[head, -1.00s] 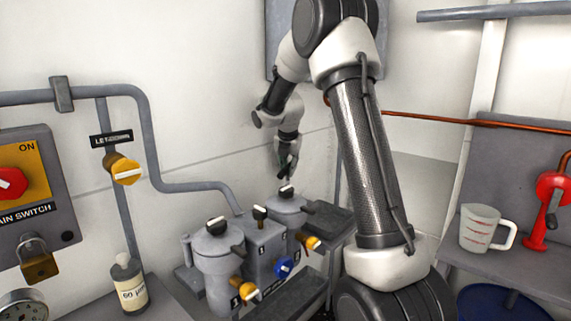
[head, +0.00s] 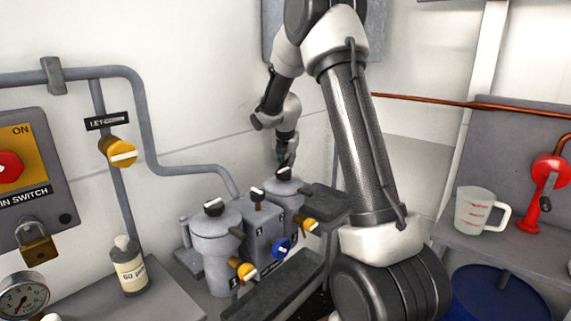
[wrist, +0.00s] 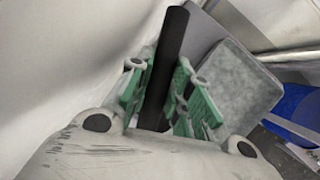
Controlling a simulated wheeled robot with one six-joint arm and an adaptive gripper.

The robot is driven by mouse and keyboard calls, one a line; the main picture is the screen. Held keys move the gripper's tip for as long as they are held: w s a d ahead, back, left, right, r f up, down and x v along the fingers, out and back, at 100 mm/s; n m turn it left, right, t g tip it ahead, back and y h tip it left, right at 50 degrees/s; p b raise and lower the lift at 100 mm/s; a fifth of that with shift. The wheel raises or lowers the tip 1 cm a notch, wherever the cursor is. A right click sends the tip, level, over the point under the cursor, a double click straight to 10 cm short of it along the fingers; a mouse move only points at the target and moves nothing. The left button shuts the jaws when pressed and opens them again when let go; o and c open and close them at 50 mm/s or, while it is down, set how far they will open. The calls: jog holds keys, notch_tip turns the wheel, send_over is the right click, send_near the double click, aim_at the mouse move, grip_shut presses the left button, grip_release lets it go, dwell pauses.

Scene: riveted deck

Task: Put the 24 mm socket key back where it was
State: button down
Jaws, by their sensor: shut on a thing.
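My gripper (head: 284,160) is low over the right-hand grey canister (head: 288,188), close above its black knob with a white stripe (head: 284,172). In the wrist view my gripper (wrist: 160,95) has its green pads on either side of a long dark bar (wrist: 172,60), and it is shut on it. The bar looks like the socket key's handle; no size marking is readable. Its lower end is hidden by my gripper. The head view is too small to tell whether it touches the canister.
Another canister (head: 213,245) with a knob stands left. Yellow (head: 243,269) and blue (head: 282,247) valve knobs stick out in front. A grey plate (wrist: 235,85) lies right of my gripper.

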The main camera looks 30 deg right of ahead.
jog(key=shift+f, duration=0.3)
jog(key=c, duration=1.2)
grip_release()
jog(key=v, duration=1.2)
jog(key=s+a+r+m+y, duration=0.1)
jog(key=s+a+r+m, duration=0.15)
jog(key=s+m, duration=0.5)
jog(key=s+a+r+m, duration=0.1)
jog(key=s+r+m, duration=0.35)
jog(key=s, duration=0.65)
jog(key=s+a+f+m, duration=0.2)
jog(key=s+m, duration=0.5)
jog(key=s, duration=0.2)
jog(key=s+a+f+m+y, duration=0.1)
jog(key=s+a+m, duration=0.1)
jog(key=s+m, duration=0.5)
jog(key=shift+s+f, duration=0.35)
jog(key=shift+s, duration=0.5)
